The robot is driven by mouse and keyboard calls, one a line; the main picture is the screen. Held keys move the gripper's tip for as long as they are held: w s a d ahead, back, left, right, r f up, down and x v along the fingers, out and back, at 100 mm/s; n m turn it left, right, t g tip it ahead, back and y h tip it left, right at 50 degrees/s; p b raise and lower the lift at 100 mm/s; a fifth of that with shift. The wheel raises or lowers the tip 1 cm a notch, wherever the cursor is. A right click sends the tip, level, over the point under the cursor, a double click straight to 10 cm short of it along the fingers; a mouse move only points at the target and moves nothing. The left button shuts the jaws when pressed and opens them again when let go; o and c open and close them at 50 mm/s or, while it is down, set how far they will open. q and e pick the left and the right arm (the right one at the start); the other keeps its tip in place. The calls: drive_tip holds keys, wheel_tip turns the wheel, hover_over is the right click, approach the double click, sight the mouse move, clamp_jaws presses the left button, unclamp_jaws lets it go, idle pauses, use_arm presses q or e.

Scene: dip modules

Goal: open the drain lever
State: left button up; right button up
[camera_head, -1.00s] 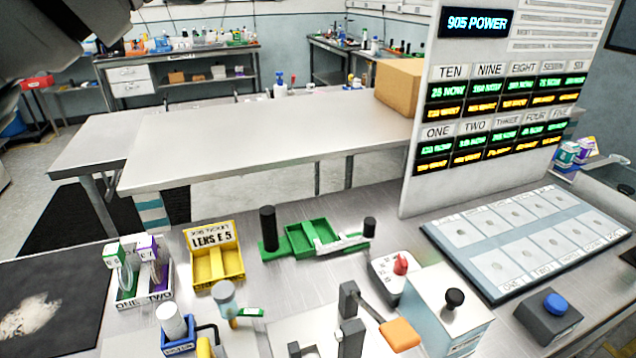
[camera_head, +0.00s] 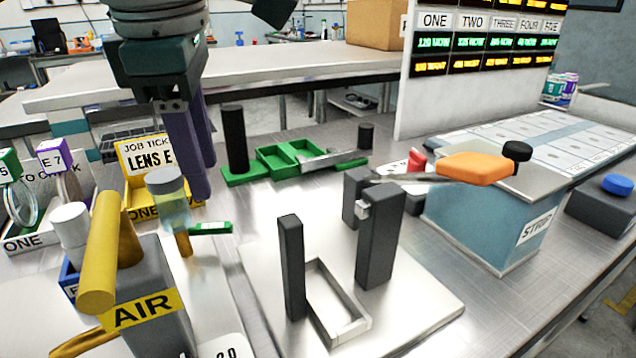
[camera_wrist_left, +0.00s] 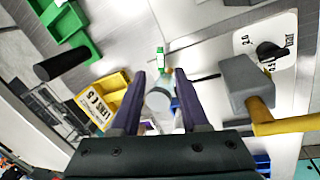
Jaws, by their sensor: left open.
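A cup with a grey cap and clear body (camera_head: 168,200) stands on a brass stem at the left front. A small green handle (camera_head: 210,228) sticks out to the right near that stem; it looks like the drain lever, but its lettering is too small to read. My left gripper (camera_head: 200,182) is open and points down just behind and above the cup. In the left wrist view, the cup (camera_wrist_left: 158,97) shows between the two purple fingers (camera_wrist_left: 158,75), with the green handle (camera_wrist_left: 160,50) beyond the fingertips. I cannot tell whether anything touches. My right gripper is not in view.
A grey AIR block (camera_head: 150,300) with a yellow lever (camera_head: 102,250) stands in front of the cup. A yellow job-ticket tray (camera_head: 135,190) is behind it. A white plate with dark posts (camera_head: 378,235) lies to the right. Bare bench shows between green fixture and plate.

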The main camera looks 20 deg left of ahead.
sight(221, 226)
use_arm(q)
drive_tip(key=x, duration=0.8)
drive_tip(key=shift+s+d, duration=0.1)
drive_tip(key=shift+d, duration=0.05)
drive_tip(key=shift+c, duration=0.4)
clamp_jaws()
